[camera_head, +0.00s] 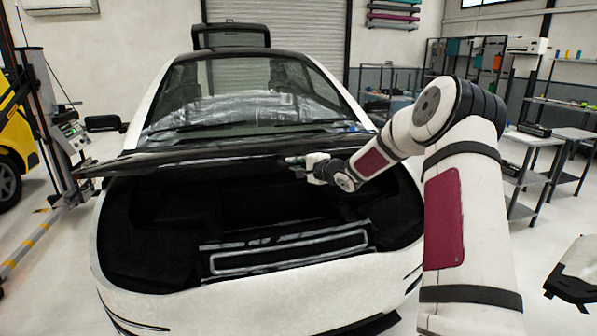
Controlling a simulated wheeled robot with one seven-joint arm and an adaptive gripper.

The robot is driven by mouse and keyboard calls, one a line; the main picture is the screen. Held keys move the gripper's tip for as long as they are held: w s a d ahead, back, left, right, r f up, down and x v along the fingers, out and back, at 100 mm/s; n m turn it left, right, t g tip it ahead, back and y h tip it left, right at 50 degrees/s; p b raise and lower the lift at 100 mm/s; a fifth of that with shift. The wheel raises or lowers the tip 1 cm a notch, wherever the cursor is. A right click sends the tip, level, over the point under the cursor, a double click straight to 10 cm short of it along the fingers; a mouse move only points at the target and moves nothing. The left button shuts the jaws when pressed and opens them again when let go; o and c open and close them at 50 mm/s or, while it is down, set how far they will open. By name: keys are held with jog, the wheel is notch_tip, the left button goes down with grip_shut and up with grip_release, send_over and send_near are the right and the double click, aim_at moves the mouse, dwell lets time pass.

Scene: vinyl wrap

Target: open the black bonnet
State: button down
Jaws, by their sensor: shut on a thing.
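The black bonnet (215,155) of the white car (220,303) is raised and stands off the front compartment. I see it nearly edge-on as a thin dark panel across the car below the windscreen. The front compartment (170,215) under it is open to view, with a dark lining and a pale-edged rectangular frame low in the middle. My gripper (298,160) is at the right part of the bonnet's edge, shut on it. The fingertips are small in view and their exact hold is hard to make out. My arm reaches in from the right.
A yellow vehicle (12,125) and a dark lift post (42,100) stand at the left. Metal tables (535,140) and shelves stand at the right. Pale floor is clear between the car and the tables. A light-and-dark object (574,275) is at the lower right.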

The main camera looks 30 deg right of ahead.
jog(key=c, duration=1.7)
grip_release()
jog(key=shift+o, duration=0.2)
